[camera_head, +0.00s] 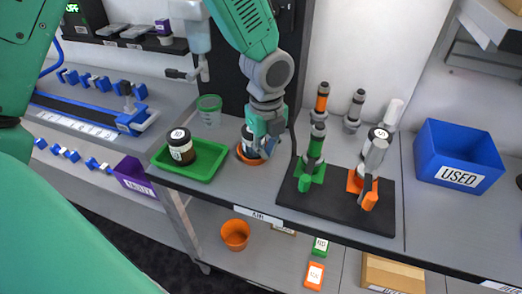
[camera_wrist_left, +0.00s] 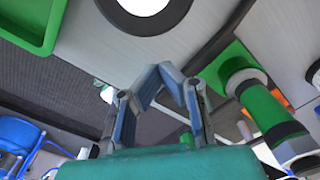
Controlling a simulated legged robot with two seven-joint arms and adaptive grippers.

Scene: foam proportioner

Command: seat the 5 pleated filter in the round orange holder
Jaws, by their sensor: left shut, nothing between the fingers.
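The round orange holder (camera_head: 240,157) stands on the bench, right of the green tray. A dark-capped filter (camera_head: 246,133) with a white label shows in it, partly hidden by my left gripper (camera_head: 262,151). Its number is not readable, and I cannot tell how deep it sits. My left gripper is shut and empty, right in front of it. In the left wrist view the closed fingers (camera_wrist_left: 170,78) lie below a dark ring with a white disc (camera_wrist_left: 145,4), cut off by the top edge. Another filter (camera_head: 180,146), labelled 10, stands in the green tray (camera_head: 212,172). My right gripper is not visible.
A black base (camera_head: 345,205) with green and orange upright fittings stands close on the right. A blue USED bin (camera_head: 458,157) is farther right. A green cup (camera_head: 209,108) stands behind the tray. An orange cup (camera_head: 235,235) is on the lower shelf.

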